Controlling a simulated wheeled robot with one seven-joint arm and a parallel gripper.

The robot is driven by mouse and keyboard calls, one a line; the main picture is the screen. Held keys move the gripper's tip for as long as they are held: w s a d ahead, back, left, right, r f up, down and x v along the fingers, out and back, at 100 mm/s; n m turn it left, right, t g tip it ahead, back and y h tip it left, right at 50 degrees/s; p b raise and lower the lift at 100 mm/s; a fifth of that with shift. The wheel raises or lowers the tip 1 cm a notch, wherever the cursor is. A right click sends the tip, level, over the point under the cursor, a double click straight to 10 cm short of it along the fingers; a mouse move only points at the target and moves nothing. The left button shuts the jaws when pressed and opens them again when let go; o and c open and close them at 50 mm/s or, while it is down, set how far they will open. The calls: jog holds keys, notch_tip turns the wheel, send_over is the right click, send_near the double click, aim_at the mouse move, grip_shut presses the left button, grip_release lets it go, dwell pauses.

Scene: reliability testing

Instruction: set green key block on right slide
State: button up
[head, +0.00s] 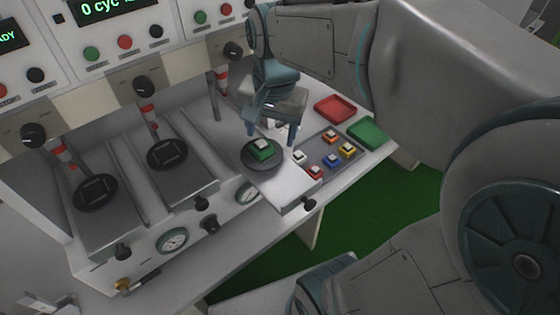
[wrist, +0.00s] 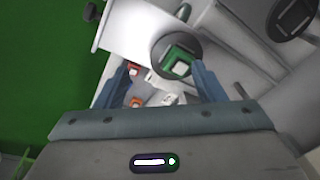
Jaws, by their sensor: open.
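The green key block (head: 263,148), with a white top, sits on the round dark plate (head: 250,163) of the right slide (head: 281,183). In the wrist view the green block (wrist: 180,62) also rests on its dark disc (wrist: 160,47), slightly turned. My gripper (head: 286,139) is open with its fingers pointing down, just behind and to the right of the block in the head view. In the wrist view the block appears near the right fingertip, and the gripper (wrist: 160,70) holds nothing. I cannot tell whether a finger touches the block.
A grey tray (head: 318,146) with several coloured key blocks lies right of the slide. A red tray (head: 335,109) and a green tray (head: 368,134) stand beyond it. The middle slide plate (head: 167,155) and left slide plate (head: 96,193) hold no block. Plungers and a panel stand behind.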

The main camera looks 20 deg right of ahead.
jog(key=s+f+n+t, duration=0.1)
jog(key=s+f+n, duration=0.4)
jog(key=s+n, duration=0.2)
jog(key=shift+t, duration=0.3)
jog(key=shift+a, duration=0.1)
dwell(0.5)
